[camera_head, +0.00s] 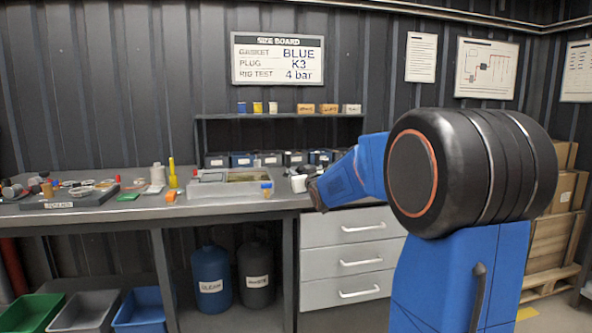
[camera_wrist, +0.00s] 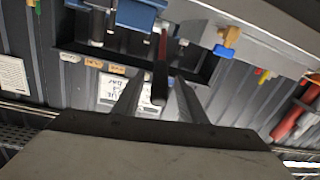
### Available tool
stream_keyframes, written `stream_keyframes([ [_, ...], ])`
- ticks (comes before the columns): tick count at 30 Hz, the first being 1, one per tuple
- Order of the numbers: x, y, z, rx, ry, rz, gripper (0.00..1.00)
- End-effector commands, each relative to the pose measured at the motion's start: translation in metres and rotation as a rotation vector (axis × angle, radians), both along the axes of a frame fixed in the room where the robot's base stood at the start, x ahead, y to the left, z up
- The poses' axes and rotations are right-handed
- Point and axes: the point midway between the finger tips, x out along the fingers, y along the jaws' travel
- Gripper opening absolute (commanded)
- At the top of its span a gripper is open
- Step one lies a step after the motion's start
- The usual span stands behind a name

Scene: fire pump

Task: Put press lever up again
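In the wrist view, a dark bar with a red section, which looks like the press lever (camera_wrist: 162,50), stands in line with the gap between my fingers. A blue body, perhaps the press (camera_wrist: 138,13), is beside it at the top edge. My gripper (camera_wrist: 158,80) is open, with its two grey fingers apart on either side of the bar. I cannot tell whether they touch it. In the head view, my gripper (camera_head: 317,196) is at the right end of the bench, and my arm hides the press and lever.
A shelf (camera_head: 280,117) with small bins stands behind. Drawers (camera_head: 345,262) are under the right end.

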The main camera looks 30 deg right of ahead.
Motion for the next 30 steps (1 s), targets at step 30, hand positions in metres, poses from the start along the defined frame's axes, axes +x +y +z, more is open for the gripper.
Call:
stream_keyframes([
  [30, 0.054, -0.012, 0.0, 0.0, 0.0, 0.0, 0.0],
])
